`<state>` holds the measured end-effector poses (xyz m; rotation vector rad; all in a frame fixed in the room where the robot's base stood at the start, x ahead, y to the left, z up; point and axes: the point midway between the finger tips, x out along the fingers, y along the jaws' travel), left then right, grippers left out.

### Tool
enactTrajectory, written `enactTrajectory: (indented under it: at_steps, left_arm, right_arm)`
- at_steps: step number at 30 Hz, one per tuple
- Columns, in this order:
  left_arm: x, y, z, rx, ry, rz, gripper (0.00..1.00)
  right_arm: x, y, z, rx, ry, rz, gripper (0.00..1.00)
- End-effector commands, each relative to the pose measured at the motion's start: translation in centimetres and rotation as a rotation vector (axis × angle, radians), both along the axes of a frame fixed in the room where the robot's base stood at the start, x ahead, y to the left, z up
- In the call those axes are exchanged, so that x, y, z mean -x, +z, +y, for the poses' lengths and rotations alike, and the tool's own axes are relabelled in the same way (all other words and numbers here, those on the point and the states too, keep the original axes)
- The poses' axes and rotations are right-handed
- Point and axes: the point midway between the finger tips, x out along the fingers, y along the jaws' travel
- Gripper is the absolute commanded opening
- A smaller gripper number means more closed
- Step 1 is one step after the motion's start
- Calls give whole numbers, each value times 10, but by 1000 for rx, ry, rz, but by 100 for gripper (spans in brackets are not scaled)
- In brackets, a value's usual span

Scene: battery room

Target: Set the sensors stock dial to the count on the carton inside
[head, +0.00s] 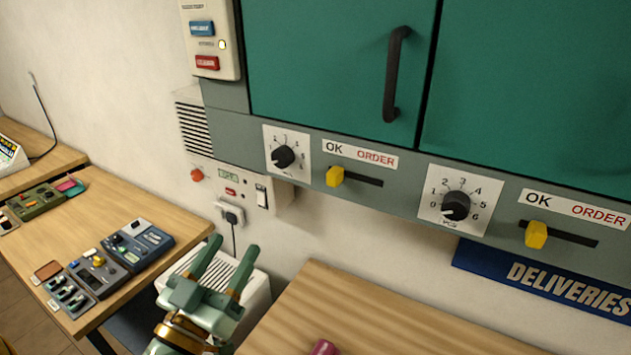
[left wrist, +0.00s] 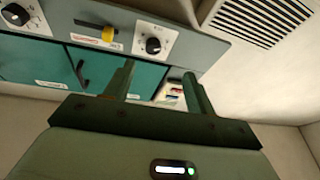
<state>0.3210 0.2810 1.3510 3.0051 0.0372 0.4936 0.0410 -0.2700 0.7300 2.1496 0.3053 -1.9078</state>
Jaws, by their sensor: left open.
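Two black dials on white numbered plates sit on the grey strip under the green cabinet: a left dial (head: 284,157) and a right dial (head: 455,206). Their small name labels are too blurred to read, so I cannot tell which is for sensors. I cannot read either pointer surely. The left dial also shows in the left wrist view (left wrist: 153,45). The cabinet doors (head: 330,65) are shut, and no carton is visible. My left gripper (head: 229,255) is open and empty, below the left dial and apart from it. My right gripper is out of view.
Yellow OK/ORDER sliders (head: 335,176) (head: 536,235) stand right of each dial. A black door handle (head: 396,75) hangs above. A wooden table (head: 400,320) lies below, a bench with devices (head: 137,245) at left. A wall box with a plugged cable is behind my gripper.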

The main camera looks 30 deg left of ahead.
Motion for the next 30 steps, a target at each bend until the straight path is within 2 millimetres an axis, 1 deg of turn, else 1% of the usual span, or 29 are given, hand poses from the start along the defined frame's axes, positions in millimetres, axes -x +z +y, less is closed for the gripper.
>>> enactTrajectory:
  at_steps: [1,2,7,10,13,16,19,24,27,30]
  left_arm:
    - [3,14,-3,17,-18,-35,55]
    - [5,20,-5,36,-34,-53,55]
    - [2,22,-7,118,-78,-64,55]
    - [-9,25,-7,121,-82,-65,55]
    - [-26,32,-7,116,-82,-68,55]
    - [-46,38,-7,113,-83,-69,55]
    - [-71,55,-6,118,-78,-66,55]
    - [-109,70,-6,120,-76,-64,55]
    - [-126,76,-5,119,-75,-63,55]
    - [-137,79,-5,121,-75,-63,55]
  right_arm:
    - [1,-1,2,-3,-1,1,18]
    - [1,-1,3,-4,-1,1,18]
    - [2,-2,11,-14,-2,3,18]
    - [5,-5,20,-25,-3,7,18]
    - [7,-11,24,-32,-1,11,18]
    - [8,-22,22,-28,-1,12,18]
    - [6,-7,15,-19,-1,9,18]
    - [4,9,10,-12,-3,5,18]
    - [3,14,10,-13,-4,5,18]
    - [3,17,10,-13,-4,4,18]
